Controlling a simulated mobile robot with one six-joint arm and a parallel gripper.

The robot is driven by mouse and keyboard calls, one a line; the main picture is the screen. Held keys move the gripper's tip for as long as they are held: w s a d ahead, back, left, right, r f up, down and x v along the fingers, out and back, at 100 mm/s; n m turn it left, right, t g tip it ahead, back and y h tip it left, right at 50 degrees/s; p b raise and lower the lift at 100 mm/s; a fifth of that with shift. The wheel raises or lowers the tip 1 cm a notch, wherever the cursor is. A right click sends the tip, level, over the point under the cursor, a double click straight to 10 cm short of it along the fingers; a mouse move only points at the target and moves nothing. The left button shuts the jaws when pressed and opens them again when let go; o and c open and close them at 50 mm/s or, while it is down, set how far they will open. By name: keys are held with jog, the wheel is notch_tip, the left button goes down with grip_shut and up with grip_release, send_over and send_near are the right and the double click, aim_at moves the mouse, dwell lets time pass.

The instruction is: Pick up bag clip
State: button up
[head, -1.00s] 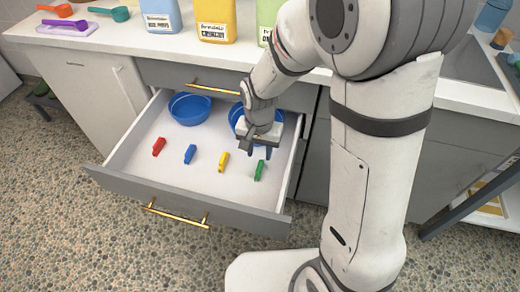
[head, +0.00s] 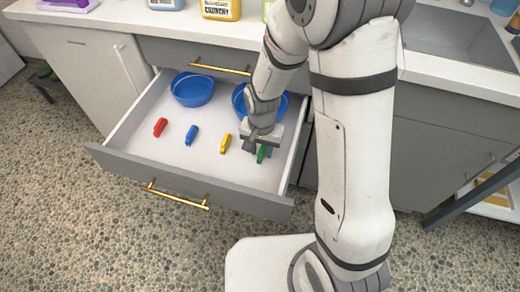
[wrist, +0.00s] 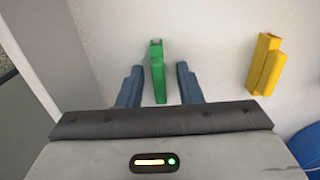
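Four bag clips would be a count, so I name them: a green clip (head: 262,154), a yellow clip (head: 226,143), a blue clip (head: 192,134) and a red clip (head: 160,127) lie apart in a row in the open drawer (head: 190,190). My gripper (head: 260,150) is low in the drawer at the green clip. In the wrist view my gripper (wrist: 158,85) is open, with one finger on each side of the green clip (wrist: 157,70) and a gap on both sides. The yellow clip (wrist: 266,64) lies to the right there, outside the fingers.
Two blue bowls, one at the back left (head: 193,89) and one at the back right (head: 278,104), stand in the drawer. The right one is partly hidden by my arm. The drawer walls enclose the space. Containers stand on the counter (head: 110,32) above.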

grip_shut()
